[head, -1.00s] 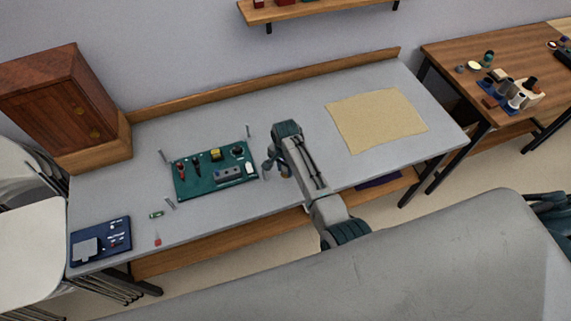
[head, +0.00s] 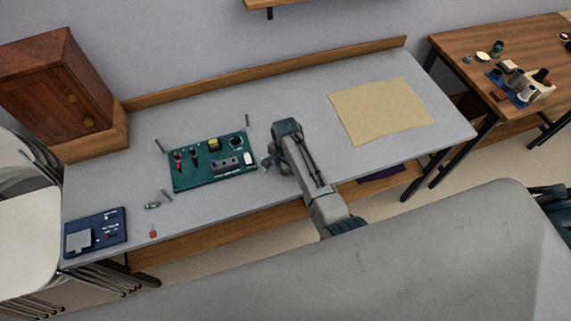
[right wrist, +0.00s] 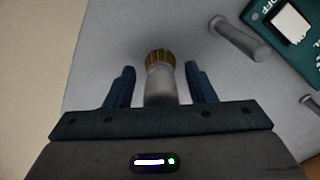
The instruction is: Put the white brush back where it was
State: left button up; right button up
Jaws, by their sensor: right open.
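In the right wrist view the white brush (right wrist: 160,85) has a pale round handle and golden-brown bristles, and lies between the two fingers of my right gripper (right wrist: 160,88). The fingers are open, with a gap on each side of the handle. The lower end of the handle is hidden by the gripper body. In the head view my right gripper (head: 270,159) is low over the grey table (head: 300,110), just right of the green board (head: 210,181). The brush cannot be made out there. My left gripper is not in view.
The green board carries switches and knobs, with several metal posts around it. A dark blue panel (head: 114,231) lies at the table's left end. A tan mat (head: 381,110) lies bare on the right. A wooden cabinet (head: 52,95) stands at the back left.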

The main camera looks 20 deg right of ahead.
jog(key=shift+r, duration=0.45)
notch_tip(320, 180, up, 12)
jog(key=shift+f+b, duration=0.25)
jog(key=shift+b, duration=0.8)
dwell(1.2)
